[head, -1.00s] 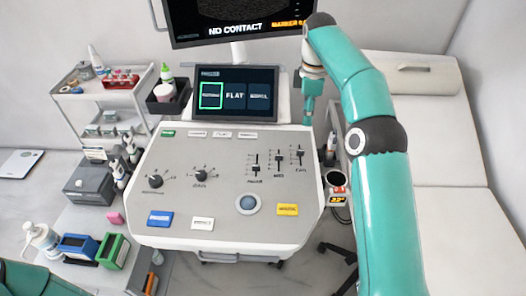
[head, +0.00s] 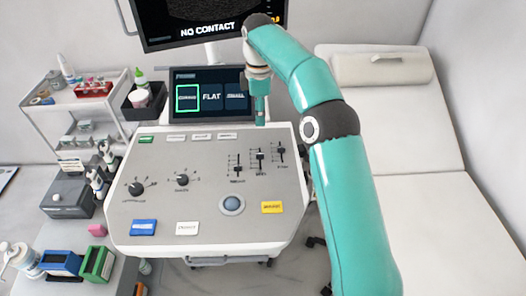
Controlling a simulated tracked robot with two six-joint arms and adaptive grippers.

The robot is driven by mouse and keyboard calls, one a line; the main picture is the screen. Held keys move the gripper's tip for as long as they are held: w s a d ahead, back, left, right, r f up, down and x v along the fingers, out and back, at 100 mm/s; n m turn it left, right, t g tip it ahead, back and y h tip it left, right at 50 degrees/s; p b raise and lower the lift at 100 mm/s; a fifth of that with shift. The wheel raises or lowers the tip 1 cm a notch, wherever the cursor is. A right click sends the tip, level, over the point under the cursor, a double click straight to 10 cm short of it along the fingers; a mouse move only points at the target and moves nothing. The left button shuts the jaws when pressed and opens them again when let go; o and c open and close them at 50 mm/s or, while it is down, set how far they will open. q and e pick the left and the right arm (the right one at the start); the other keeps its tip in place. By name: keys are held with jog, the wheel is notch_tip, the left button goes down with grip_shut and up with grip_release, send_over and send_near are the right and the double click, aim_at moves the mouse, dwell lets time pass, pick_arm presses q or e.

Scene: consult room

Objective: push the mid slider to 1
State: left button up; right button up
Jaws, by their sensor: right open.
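The control panel (head: 205,212) has three vertical sliders at its upper right. The mid slider (head: 260,157) is a dark knob on a short scale, between the left slider (head: 238,169) and the right slider (head: 281,151). Its scale marks are too small to read. My right gripper (head: 260,122) points down by the screen's right edge, just behind the mid slider in the picture. It is open and apart from the slider; its fingertips are small and hard to make out. My left gripper is out of the picture.
A screen (head: 211,97) stands at the panel's back, with a monitor (head: 212,15) above. Two round knobs, a trackball (head: 232,205) and coloured buttons lie in front of and left of the sliders. A bed (head: 400,150) stands at the right, a cart (head: 80,102) at the left.

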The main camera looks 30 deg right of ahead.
jog(key=b, duration=0.2)
send_over(260, 154)
notch_tip(260, 154, down, 5)
notch_tip(260, 154, down, 9)
jog(key=shift+f+p, duration=0.15)
jog(key=shift+p, duration=0.15)
jog(key=shift+f, duration=0.8)
grip_shut()
